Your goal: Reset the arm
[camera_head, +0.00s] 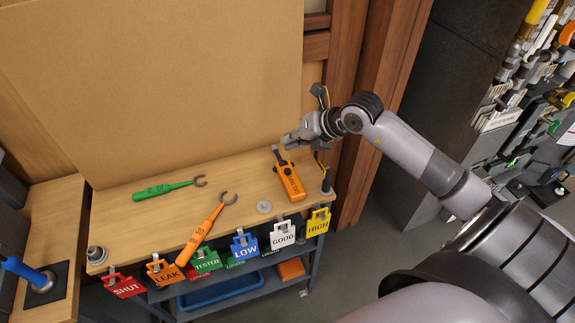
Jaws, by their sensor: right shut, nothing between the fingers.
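My right arm (415,155) comes in from the right side and reaches over the right end of the wooden bench. My right gripper (290,140) is shut and empty. It sits near the upper end of an orange handheld tester (290,182); I cannot tell whether they touch. The tester lies on the bench top (130,215). My left gripper is not in view.
A green wrench tool (160,190) and an orange one (205,230) lie on the bench. Coloured tags, including SHUT (122,287) and HIGH (318,221), hang along its front edge. A large tan board (160,80) stands behind. Wooden posts (375,100) stand beside my arm.

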